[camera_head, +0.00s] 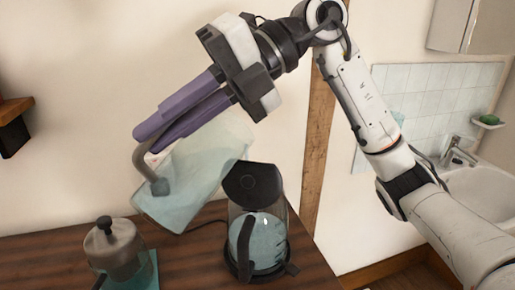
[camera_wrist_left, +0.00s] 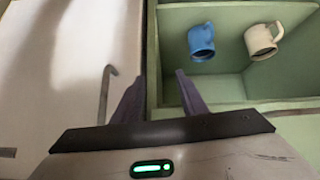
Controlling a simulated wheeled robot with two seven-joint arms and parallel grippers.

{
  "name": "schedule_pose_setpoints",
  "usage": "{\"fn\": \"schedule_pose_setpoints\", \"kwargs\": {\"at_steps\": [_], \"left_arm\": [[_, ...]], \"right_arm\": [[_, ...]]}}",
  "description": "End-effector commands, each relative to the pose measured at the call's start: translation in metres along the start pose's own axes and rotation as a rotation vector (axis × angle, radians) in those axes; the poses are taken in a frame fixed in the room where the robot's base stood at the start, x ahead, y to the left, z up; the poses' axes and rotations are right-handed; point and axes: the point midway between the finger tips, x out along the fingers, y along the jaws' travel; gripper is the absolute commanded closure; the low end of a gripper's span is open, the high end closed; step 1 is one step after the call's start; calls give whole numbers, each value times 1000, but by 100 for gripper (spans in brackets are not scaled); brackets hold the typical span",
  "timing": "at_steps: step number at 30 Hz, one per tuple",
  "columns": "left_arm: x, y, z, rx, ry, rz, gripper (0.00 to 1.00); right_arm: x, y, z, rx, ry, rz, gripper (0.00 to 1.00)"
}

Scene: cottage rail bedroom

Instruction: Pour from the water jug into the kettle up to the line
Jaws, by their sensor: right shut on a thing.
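The water jug (camera_head: 195,175) is a clear, bluish vessel, strongly tilted above and to the left of the kettle. My right gripper (camera_head: 146,142) is shut on its grey handle (camera_head: 146,165), with the purple fingers reaching down from the upper right. The jug's right end is close to the kettle's black lid (camera_head: 252,184), which looks raised. The kettle (camera_head: 266,235) is clear with a black handle and base, upright on the wooden counter. Bluish water shows inside it; I cannot make out the line or a falling stream. My left gripper (camera_wrist_left: 160,76) is open and empty in the left wrist view.
A grey lidded pot (camera_head: 115,250) stands on a teal mat (camera_head: 145,275) at the left of the counter (camera_head: 190,262). A sink (camera_head: 475,190) is at right. The left wrist view shows a blue mug (camera_wrist_left: 201,42) and a cream mug (camera_wrist_left: 262,40) in a green cubby (camera_wrist_left: 225,88).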

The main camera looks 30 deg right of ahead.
Motion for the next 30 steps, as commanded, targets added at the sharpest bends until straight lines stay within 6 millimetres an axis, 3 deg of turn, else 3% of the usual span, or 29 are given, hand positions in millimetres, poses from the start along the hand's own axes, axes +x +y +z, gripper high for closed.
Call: {"fn": "schedule_pose_setpoints", "kwargs": {"at_steps": [30], "left_arm": [[4, 0, 3, 0, 1, 0, 61]], "right_arm": [[-7, 6, 3, 15, -2, 50, 100]]}}
